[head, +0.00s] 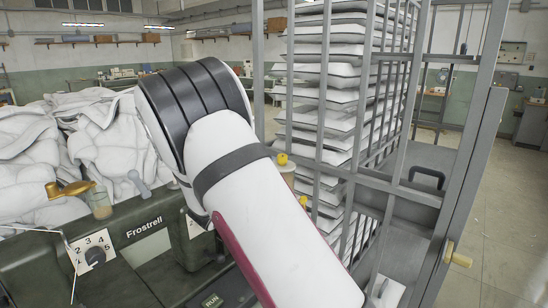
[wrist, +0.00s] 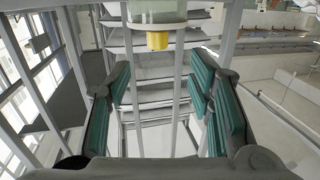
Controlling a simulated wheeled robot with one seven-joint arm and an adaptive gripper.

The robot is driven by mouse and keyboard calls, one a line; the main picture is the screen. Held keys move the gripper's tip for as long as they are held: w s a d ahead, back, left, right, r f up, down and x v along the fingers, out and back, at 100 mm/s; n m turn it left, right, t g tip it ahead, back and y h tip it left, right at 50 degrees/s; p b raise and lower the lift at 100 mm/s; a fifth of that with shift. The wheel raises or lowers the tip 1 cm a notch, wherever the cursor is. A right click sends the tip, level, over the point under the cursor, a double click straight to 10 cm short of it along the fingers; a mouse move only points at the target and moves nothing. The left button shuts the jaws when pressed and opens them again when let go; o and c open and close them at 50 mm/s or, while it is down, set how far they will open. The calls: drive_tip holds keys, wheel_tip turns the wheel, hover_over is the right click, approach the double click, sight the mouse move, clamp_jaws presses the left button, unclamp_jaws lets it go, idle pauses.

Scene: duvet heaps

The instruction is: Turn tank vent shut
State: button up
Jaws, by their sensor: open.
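In the wrist view my gripper (wrist: 163,88) is open, its teal-padded fingers wide apart with nothing between them. A yellow knob (wrist: 158,40) on a clear, pale-green vessel (wrist: 157,12) shows beyond the fingertips, near the top middle, apart from them. In the head view a yellow knob (head: 282,159) shows just past my white arm, which hides most of what is below it and also hides my gripper. I cannot tell for sure which part is the tank vent or how it is turned.
The green Frostrell machine (head: 145,230) carries a numbered dial (head: 95,255), a brass fitting (head: 70,189), a small jar (head: 101,205) and a grey lever (head: 138,183). White duvets (head: 110,135) heap behind it. A grey rack (head: 375,110) of stacked white sheets stands right. Open floor (head: 500,215) lies beyond.

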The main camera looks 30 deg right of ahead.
sight(283, 158)
drive_tip(key=shift+h, duration=0.3)
drive_tip(key=x, duration=1.4)
drive_tip(key=shift+s+f, duration=0.15)
clamp_jaws()
